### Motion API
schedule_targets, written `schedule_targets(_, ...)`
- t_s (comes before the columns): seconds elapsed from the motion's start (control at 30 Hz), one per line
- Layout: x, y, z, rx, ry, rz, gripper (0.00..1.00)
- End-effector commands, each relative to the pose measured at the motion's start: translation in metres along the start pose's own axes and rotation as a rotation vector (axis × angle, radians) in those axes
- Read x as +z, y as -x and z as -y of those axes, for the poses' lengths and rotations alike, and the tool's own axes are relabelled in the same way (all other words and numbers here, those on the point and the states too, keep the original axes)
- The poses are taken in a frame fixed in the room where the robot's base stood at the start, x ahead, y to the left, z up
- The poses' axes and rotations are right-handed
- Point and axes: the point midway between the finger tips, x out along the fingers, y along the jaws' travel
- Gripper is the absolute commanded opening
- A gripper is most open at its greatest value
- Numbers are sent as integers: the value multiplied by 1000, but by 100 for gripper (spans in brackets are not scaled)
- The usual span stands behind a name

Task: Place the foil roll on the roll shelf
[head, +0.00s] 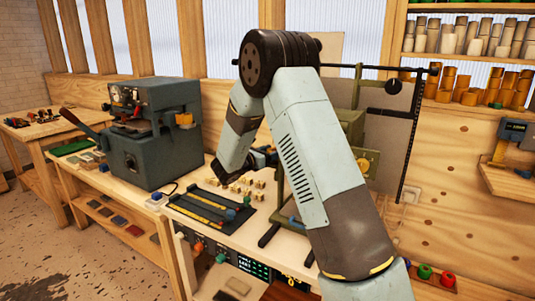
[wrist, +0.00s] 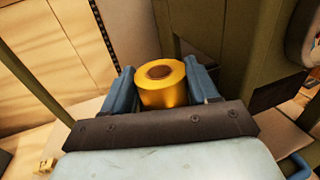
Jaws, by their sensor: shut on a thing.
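In the wrist view a gold foil roll (wrist: 165,92) with a brown core sits upright between the two blue fingers of my gripper (wrist: 167,88). The gripper is shut on it. In the head view my arm's grey links hide most of the gripper and I cannot make out the held roll. A wall shelf (head: 455,52) with several foil rolls in grey, cream and gold stands at the upper right of the head view.
A dark grey press machine (head: 150,130) stands on the wooden bench. A black tray with yellow strips (head: 205,208) and several small pale blocks (head: 243,186) lie to its right. A green machine (head: 350,130) is partly behind my arm. A small wall bracket (head: 512,180) is at right.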

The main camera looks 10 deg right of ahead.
Motion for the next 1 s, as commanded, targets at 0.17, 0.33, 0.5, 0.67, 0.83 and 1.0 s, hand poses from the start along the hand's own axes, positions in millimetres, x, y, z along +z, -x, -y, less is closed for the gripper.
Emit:
schedule_targets(0.17, -1, 0, 0, 0, 0, 0, 70)
schedule_targets(0.33, -1, 0, 0, 1, 0, 0, 70)
schedule_targets(0.5, 0, 5, -1, 2, 0, 0, 70)
schedule_targets(0.67, 0, 25, -1, 4, 1, 0, 70)
schedule_targets(0.83, 1, 59, -1, 5, 0, 0, 70)
schedule_targets(1.0, 1, 90, -1, 4, 0, 0, 70)
